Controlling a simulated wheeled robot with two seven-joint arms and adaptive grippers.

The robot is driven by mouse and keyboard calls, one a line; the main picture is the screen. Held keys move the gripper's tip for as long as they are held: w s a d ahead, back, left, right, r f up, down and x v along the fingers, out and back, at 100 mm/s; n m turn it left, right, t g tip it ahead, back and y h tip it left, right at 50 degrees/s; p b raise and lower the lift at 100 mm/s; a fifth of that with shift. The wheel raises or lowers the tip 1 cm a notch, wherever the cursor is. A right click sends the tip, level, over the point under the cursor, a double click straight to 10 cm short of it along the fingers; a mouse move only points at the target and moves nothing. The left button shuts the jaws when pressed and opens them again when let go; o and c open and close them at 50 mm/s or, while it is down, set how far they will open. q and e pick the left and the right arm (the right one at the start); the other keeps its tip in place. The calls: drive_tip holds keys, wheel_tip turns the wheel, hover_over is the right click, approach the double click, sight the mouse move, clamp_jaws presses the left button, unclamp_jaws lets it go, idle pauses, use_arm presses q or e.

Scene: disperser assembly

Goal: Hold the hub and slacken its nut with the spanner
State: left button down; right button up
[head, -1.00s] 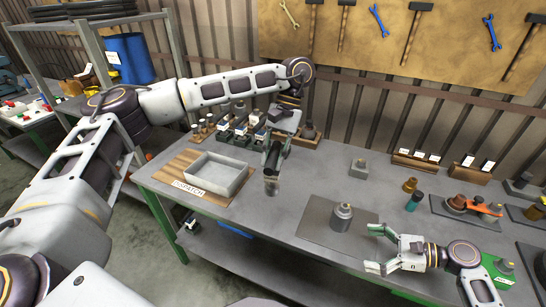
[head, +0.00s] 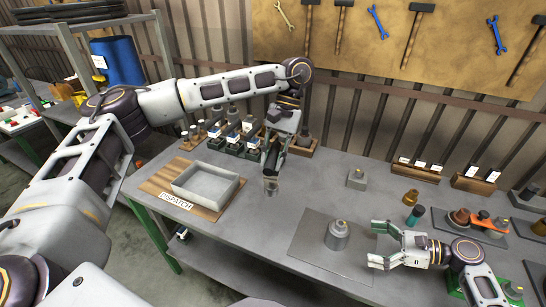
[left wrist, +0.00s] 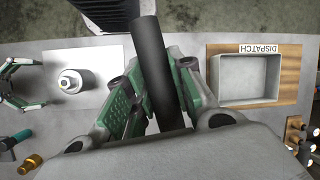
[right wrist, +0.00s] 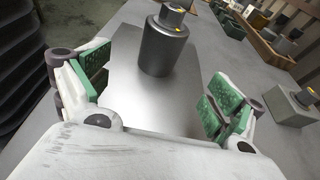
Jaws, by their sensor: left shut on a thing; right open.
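The hub (head: 338,236) is a grey metal cylinder with a narrower top bearing a yellow mark. It stands upright on a grey mat (head: 305,228); the right wrist view shows it ahead (right wrist: 164,48) and the left wrist view from above (left wrist: 71,81). My right gripper (head: 374,244) is open and empty, just right of the hub, its fingers apart and not touching it. My left gripper (head: 272,168) is shut on a dark round bar (left wrist: 158,75), held over the bench left of the hub. I cannot tell whether this bar is the spanner; its working end is unclear.
The grey dispatch tray (head: 236,186) sits on a wooden board left of my left gripper. Blue spanners (head: 377,22) and hammers hang on the wall.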

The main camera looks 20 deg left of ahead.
sight(346, 238)
use_arm(q)
drive_tip(key=shift+w+f, duration=0.1)
use_arm(e)
drive_tip(key=shift+a+f, duration=0.1)
use_arm(q)
drive_tip(key=shift+f+b, duration=1.55)
drive_tip(key=shift+b, duration=0.1)
use_arm(e)
drive_tip(key=shift+x, duration=2.85)
use_arm(q)
drive_tip(key=shift+r+p, duration=0.6)
use_arm(e)
drive_tip(key=shift+x, duration=1.1)
use_arm(q)
drive_tip(key=shift+r+p, duration=0.3)
use_arm(e)
drive_tip(key=shift+x, duration=0.95)
drive_tip(key=c, duration=0.5)
drive_tip(key=c, duration=1.2)
drive_tip(key=shift+o, duration=0.2)
